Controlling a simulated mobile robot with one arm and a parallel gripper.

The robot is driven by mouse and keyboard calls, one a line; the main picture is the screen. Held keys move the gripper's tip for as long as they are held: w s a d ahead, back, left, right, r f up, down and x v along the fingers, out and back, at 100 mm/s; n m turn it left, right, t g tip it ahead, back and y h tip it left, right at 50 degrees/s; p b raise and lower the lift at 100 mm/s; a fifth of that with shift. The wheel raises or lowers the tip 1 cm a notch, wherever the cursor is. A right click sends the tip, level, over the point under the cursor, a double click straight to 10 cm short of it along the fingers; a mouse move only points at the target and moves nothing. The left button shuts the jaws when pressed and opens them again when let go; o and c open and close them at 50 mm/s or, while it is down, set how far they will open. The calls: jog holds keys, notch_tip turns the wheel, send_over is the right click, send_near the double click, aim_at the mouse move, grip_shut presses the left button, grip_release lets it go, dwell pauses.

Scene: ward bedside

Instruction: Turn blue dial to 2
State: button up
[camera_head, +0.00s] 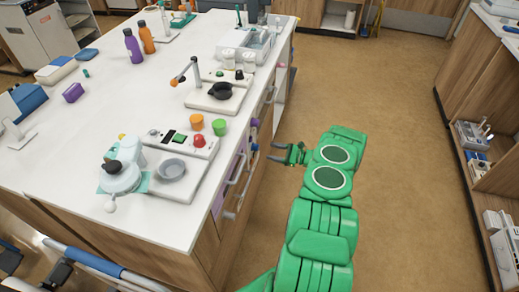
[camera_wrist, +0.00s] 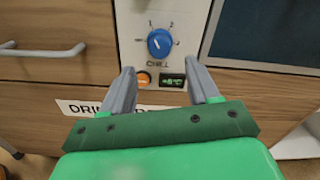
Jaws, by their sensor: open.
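The blue dial (camera_wrist: 160,42) is on a pale upright panel on the cabinet front, in the wrist view. Numbers are printed around it, with 1 at its upper left and 2 at its upper right. A small white mark shows on its face; it seems to lean to the upper left, but I cannot read it exactly. My gripper (camera_wrist: 161,82) is open and empty, its fingers apart below the dial and not touching it.
Below the dial are an orange button (camera_wrist: 143,77) and a small green-lit display (camera_wrist: 172,81). A drawer handle (camera_wrist: 42,49) sticks out at the left, and a dark panel (camera_wrist: 265,32) is at the right. The floor (camera_head: 375,90) right of the counter is clear.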

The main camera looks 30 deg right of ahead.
aim_at(255, 147)
jog(key=x, duration=0.7)
jog(key=c, duration=1)
jog(key=shift+a, duration=0.1)
jog(key=shift+c, duration=0.2)
